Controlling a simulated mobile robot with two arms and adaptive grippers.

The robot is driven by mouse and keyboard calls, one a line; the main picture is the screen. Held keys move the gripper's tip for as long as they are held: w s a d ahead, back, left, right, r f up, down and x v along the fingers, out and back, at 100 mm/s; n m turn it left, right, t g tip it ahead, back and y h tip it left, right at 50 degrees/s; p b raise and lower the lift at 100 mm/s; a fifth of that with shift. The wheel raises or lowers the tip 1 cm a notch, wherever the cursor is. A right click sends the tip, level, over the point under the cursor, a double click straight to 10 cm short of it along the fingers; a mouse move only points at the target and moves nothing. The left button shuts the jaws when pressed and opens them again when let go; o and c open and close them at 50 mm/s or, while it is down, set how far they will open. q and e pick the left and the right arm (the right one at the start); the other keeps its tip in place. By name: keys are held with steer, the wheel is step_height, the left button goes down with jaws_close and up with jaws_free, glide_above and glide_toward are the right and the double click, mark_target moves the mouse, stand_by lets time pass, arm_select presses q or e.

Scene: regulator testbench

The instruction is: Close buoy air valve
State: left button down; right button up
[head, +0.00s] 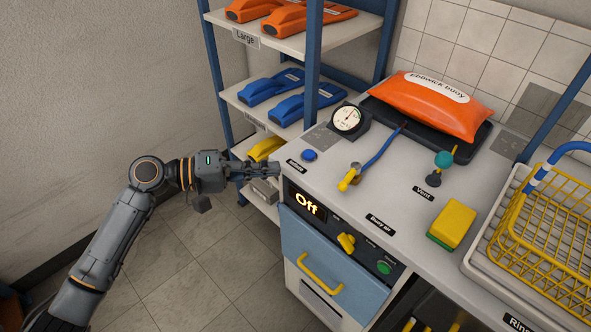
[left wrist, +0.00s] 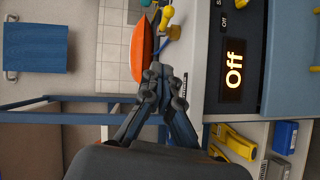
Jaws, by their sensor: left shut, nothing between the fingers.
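The buoy air valve (head: 349,178) has a yellow lever and sits on the bench top, joined by a blue hose (head: 383,149) toward the orange buoy (head: 433,103). The "Buoy air" label (head: 380,223) is near the bench's front edge. My left gripper (head: 276,170) is shut and empty at the bench's left edge, beside the "Inflate" label (head: 296,166) and well left of the valve. In the left wrist view, my shut fingers (left wrist: 168,75) overlap the view of the bench edge, with the buoy (left wrist: 140,46) beyond. My right gripper is not in view.
A blue button (head: 309,155), a gauge (head: 347,119), a teal-knobbed vent valve (head: 443,160) and a yellow-green sponge (head: 451,224) are on the bench. The display (head: 306,204) reads "Off". A yellow wire basket (head: 545,230) is at right, a shelf rack (head: 228,101) behind left.

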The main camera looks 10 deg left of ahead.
arm_select(q)
steer(key=p, duration=0.2)
glide_toward(349, 178)
steer(key=w, duration=0.3)
steer(key=w+d, duration=0.1)
steer(key=shift+w+f, duration=0.15)
steer(key=shift+w, duration=0.15)
steer(key=d, duration=0.2)
steer(key=s+d, duration=0.1)
steer(key=shift+f+p, duration=0.4)
steer(key=shift+s+d+f, duration=0.15)
steer(key=shift+s+d, duration=0.1)
steer(key=shift+d, duration=0.1)
steer(key=shift+s+d+n+t+y+p, duration=0.15)
steer(key=shift+s+n+t+y+p, duration=0.2)
steer(key=shift+t+p, duration=0.3)
